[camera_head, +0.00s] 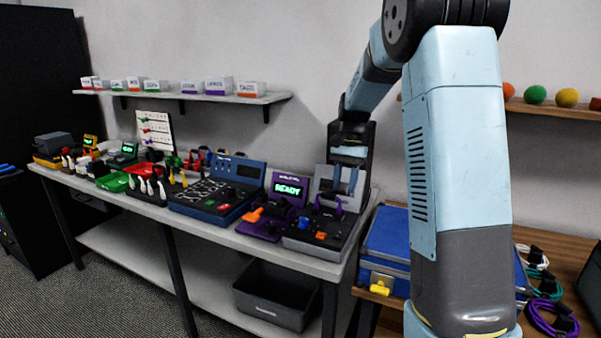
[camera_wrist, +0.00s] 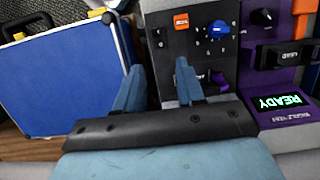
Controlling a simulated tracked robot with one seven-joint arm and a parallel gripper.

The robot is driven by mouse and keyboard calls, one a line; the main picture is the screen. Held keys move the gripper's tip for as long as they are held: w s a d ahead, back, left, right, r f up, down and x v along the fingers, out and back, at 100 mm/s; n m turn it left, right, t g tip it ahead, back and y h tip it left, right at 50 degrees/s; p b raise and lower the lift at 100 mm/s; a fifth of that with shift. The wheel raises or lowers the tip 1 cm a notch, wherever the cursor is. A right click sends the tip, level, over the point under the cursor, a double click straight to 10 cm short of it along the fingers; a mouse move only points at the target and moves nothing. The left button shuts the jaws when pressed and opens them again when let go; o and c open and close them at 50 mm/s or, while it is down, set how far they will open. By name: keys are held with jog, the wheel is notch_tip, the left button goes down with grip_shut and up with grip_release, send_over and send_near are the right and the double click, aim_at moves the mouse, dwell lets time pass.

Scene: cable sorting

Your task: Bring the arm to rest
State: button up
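My gripper (camera_head: 345,180) hangs at the right end of the long workbench, with its fingers pointing down over a grey device with knobs (camera_head: 322,226). In the wrist view, its two blue fingers (camera_wrist: 158,82) stand apart with nothing between them. The grey device's panel (camera_wrist: 205,55) shows behind them, with a blue knob (camera_wrist: 218,28) and an orange switch (camera_wrist: 181,21). My arm rises from the lower right of the head view and bends over toward the bench.
A purple device with a READY screen (camera_head: 290,189) stands left of the grey one. A blue case (camera_head: 386,236) lies on the wooden table at right, near coiled cables (camera_head: 552,318). A shelf with boxes (camera_head: 190,97) hangs above; a black bin (camera_head: 277,295) sits below.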

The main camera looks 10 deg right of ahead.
jog(key=s+a+r+n+t, duration=0.2)
jog(key=s+r, duration=0.5)
jog(key=s, duration=0.1)
jog(key=s+a+r+n+t+h, duration=0.1)
jog(key=s+n+t, duration=0.1)
jog(key=s, duration=0.9)
jog(key=s+a+r+n+t, duration=0.1)
jog(key=s+n+t, duration=0.2)
jog(key=s, duration=0.9)
jog(key=shift+s+r+t+h, duration=0.25)
jog(key=shift+r+t+h, duration=0.15)
jog(key=shift+t, duration=0.1)
